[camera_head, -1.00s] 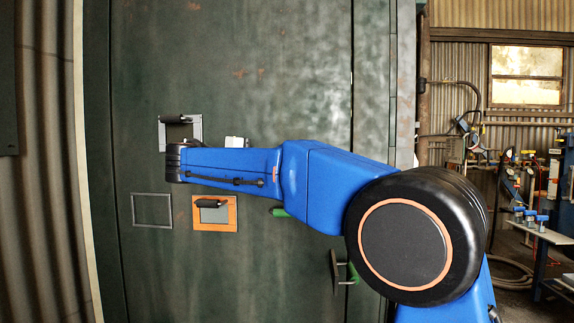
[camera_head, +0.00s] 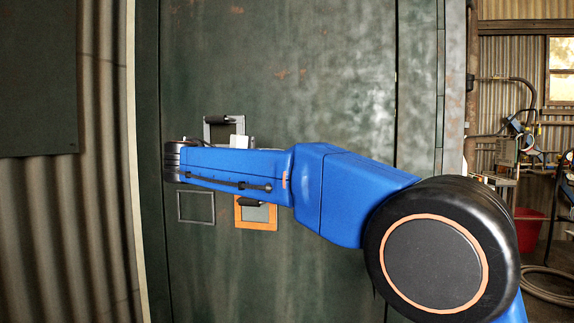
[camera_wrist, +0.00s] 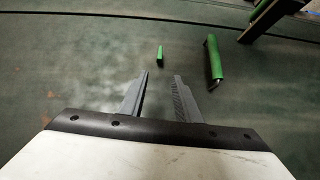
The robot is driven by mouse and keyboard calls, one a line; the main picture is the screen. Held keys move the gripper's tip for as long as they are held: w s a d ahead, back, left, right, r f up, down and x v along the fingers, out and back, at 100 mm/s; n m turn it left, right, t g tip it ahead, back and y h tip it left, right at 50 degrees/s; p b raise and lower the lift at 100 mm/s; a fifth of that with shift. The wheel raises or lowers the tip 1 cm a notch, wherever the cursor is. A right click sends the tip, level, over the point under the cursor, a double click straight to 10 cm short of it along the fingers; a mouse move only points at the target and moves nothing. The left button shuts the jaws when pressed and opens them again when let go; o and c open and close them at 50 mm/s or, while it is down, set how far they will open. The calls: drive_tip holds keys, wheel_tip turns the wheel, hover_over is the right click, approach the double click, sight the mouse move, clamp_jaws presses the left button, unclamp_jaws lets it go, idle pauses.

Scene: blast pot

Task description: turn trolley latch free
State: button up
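My gripper (camera_wrist: 161,76) shows in the wrist view with its two grey fingers apart and nothing between them. A small green piece (camera_wrist: 159,53) stands out just beyond the fingertips, apart from them. A longer green handle (camera_wrist: 213,61) with a bare metal end is to the right of the fingers, also untouched. I cannot tell which green part is the trolley latch. In the head view my blue arm stretches left across the dark green door (camera_head: 310,55) and hides the green parts and my gripper.
On the door are a grey-framed panel with a black handle (camera_head: 221,120), an orange-framed panel (camera_head: 257,225) and an empty grey frame (camera_head: 196,207). A dark bar (camera_wrist: 262,22) crosses the wrist view's upper right. A red bucket (camera_head: 528,227) stands at the right.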

drive_tip(key=w+d+f+g+y, duration=0.1)
drive_tip(key=d+f+g+y, duration=0.15)
drive_tip(key=d+f, duration=0.5)
drive_tip(key=s+d+f+m+g+y, duration=0.2)
drive_tip(key=s+d+f+g+y, duration=0.25)
drive_tip(key=f+y, duration=0.35)
drive_tip(key=s+d+f+m+g+y, duration=0.25)
drive_tip(key=s+d+f+y, duration=0.2)
drive_tip(key=f+y, duration=0.4)
drive_tip(key=w+d+r+m+t+y, duration=0.2)
drive_tip(key=d+r+m+t+y, duration=0.4)
drive_tip(key=r, duration=0.5)
drive_tip(key=w+d+r+m+t+y, duration=0.3)
drive_tip(key=d+r+t+y, duration=0.2)
drive_tip(key=d+r+t, duration=0.45)
drive_tip(key=shift+g, duration=0.7)
drive_tip(key=x, duration=1.2)
drive_tip(key=s+x, duration=0.1)
drive_tip(key=x, duration=0.5)
drive_tip(key=shift+w+a+r, duration=0.2)
drive_tip(key=shift+a+r, duration=0.1)
drive_tip(key=shift+a, duration=0.4)
